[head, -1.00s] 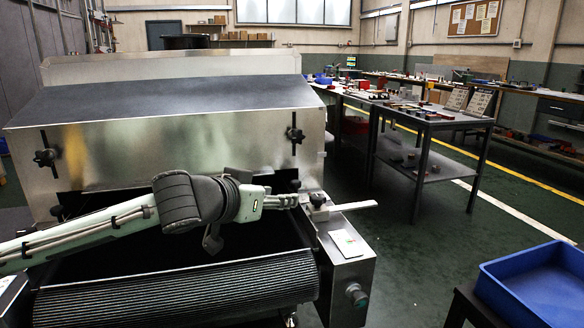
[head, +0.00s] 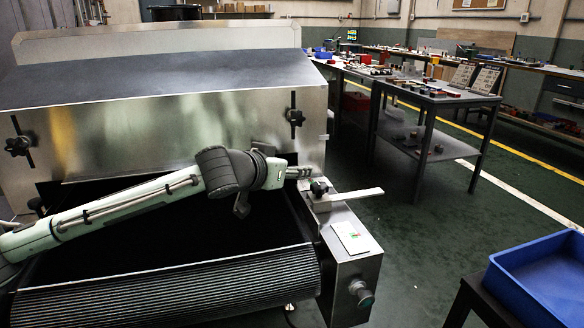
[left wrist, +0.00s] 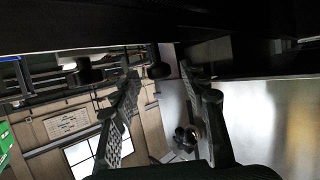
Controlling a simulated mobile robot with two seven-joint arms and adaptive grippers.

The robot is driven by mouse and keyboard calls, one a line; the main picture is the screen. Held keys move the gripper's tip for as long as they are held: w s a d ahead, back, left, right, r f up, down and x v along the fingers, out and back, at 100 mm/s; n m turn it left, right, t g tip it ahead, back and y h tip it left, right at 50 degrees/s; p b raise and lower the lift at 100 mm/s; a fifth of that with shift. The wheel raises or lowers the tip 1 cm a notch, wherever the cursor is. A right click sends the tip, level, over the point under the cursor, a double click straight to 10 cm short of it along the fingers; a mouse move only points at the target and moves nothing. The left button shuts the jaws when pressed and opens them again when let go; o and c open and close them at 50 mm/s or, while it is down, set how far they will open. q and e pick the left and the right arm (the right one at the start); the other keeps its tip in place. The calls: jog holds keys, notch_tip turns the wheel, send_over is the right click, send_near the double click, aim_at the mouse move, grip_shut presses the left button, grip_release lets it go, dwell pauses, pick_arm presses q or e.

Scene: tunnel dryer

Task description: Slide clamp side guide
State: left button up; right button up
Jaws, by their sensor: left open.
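The side guide is a pale flat bar (head: 356,195) on top of the steel side housing at the belt's right edge, pointing right. A black clamp knob (head: 319,187) stands at its left end. My left gripper (head: 301,172) is just left of and slightly above that knob, apart from it in the picture. In the left wrist view its two fingers (left wrist: 158,72) are spread. A dark round knob (left wrist: 157,70) shows between the fingertips; I cannot tell if it is the clamp knob. No held object shows. My right gripper is out of view.
The steel dryer hood (head: 170,130) with black star knobs (head: 296,117) rises just behind my left gripper. The ribbed belt (head: 170,290) lies below my arm. A blue bin (head: 540,275) is at lower right, a worktable (head: 440,95) behind. Open floor lies between.

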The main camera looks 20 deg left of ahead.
pick_arm(q)
jog(key=shift+w, duration=0.1)
grip_shut()
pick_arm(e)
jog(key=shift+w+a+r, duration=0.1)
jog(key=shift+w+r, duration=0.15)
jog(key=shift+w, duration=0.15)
